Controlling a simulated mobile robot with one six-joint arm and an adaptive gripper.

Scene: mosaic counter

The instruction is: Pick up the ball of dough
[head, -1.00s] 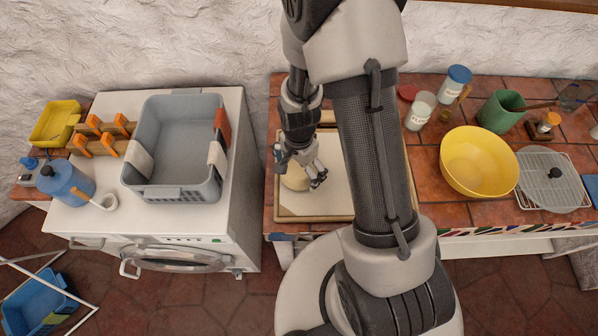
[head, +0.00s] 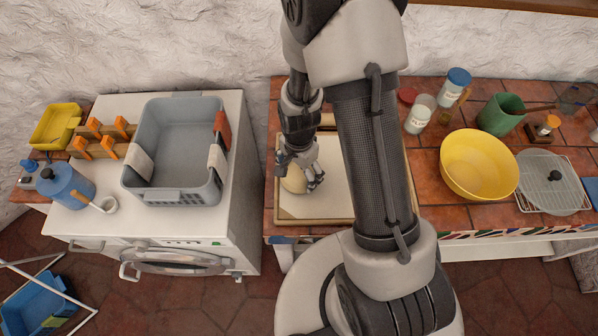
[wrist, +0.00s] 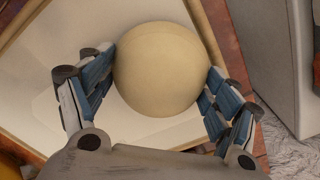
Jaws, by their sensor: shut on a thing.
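The ball of dough (wrist: 157,68) is pale, smooth and round. In the wrist view it sits between the two fingers of my gripper (wrist: 160,85), which is shut on it with a finger at each side. In the head view the ball (head: 294,180) shows below my gripper (head: 300,177), partly covered by the fingers. It is over the left part of a pale, wood-rimmed board (head: 310,218). I cannot tell whether the ball touches the board.
My arm hides the board's right side. To the right stand a yellow bowl (head: 479,165), a green pot (head: 501,113), jars (head: 420,114) and a lid on a rack (head: 553,181). To the left, a grey basket (head: 178,195) sits on the white machine (head: 240,130).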

